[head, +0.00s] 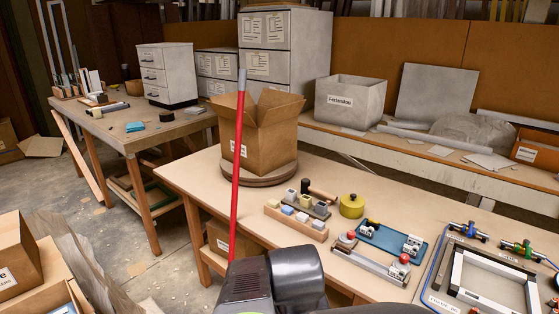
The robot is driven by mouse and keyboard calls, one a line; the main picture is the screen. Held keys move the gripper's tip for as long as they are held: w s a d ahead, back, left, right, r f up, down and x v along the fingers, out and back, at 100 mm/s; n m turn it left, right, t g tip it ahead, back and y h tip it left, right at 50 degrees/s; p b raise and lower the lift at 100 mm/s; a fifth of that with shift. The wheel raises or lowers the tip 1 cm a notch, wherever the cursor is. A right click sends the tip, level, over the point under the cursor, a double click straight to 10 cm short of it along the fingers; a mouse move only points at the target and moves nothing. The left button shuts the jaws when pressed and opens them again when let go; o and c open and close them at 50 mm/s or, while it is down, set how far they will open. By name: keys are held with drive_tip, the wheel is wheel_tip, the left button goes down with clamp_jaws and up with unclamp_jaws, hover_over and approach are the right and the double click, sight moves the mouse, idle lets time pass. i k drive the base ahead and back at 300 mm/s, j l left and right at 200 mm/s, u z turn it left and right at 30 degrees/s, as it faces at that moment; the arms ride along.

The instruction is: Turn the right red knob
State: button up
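A small fixture with a long grey metal bar (368,262) lies near the front of the workbench. A red ball-shaped knob (404,258) stands at its right end. A smaller red knob (351,235) sits at its left end. Other red parts show at the right edge of the picture (554,281); they are cut off and hard to make out. The dark links of my arm (295,280) fill the bottom middle, left of and below the fixture. My gripper is not in view. How far either knob is turned cannot be told.
Behind the fixture lies a blue plate (378,236) with small metal parts. A yellow round pot (352,206), a wooden block tray (296,219) and an open cardboard box (262,140) are left. A black-and-white frame (462,270) lies right. A red pole (238,150) rises before the bench.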

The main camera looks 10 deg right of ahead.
sight(402, 263)
drive_tip(key=z, duration=1.45)
drive_tip(key=u, duration=1.3)
drive_tip(key=i+l, duration=0.1)
drive_tip(key=l, duration=0.35)
drive_tip(key=i+l, duration=0.15)
drive_tip(key=l, duration=0.3)
drive_tip(key=i+l+z, duration=0.1)
drive_tip(key=l+z, duration=0.15)
drive_tip(key=l, duration=0.1)
